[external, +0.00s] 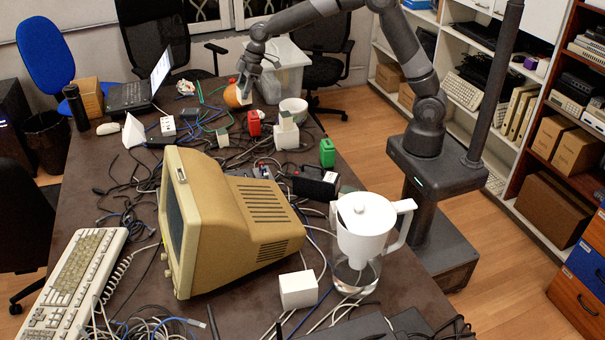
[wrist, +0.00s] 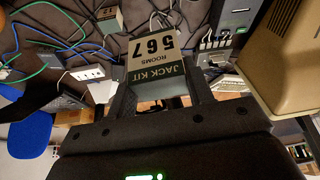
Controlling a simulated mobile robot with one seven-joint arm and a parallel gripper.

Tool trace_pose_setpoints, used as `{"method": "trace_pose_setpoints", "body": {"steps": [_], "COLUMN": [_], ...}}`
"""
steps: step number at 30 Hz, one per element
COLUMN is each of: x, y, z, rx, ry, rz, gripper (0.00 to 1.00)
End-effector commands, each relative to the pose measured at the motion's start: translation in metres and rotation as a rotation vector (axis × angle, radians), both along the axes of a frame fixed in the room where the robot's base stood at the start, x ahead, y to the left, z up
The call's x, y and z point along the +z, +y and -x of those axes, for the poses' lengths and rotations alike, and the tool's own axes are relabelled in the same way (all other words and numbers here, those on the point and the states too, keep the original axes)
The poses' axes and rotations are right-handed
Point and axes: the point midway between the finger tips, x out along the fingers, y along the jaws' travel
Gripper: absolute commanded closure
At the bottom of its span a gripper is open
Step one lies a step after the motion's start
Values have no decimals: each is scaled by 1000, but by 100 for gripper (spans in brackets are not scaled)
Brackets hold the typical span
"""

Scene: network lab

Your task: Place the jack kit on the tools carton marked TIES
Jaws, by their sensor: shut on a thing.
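The jack kit, a small box (wrist: 157,55) with a cream top reading 567 and a dark green band reading JACK KIT, sits between my fingers in the wrist view. My gripper (wrist: 162,93) is shut on it. In the external view my gripper (external: 246,84) is over the far part of the table, close to an orange round object (external: 234,97); the kit is hardly visible there. Another small box with a greenish side (wrist: 108,20) lies at the top of the wrist view, its label unreadable. I cannot make out the TIES marking in either view.
A white box with a smaller box on top (external: 286,138), a red item (external: 253,123), a white bowl (external: 294,106) and a green item (external: 327,152) stand mid-table. Cables lie widely around. A beige monitor (external: 240,215) and a water jug (external: 362,235) stand nearer.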

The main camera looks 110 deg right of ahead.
Motion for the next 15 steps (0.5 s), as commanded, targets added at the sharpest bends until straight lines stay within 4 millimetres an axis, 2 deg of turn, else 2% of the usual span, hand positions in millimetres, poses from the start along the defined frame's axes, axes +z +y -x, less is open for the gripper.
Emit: {"method": "trace_pose_setpoints", "body": {"steps": [1,8,11,15], "x": [13,8,8,7], "y": [0,44,69,116], "z": [-1,-22,-33,-51], "rx": [0,59,93,154], "ry": [-4,0,0,0], "rz": [2,-2,-2,-2], "gripper": [78,78,78,78]}}
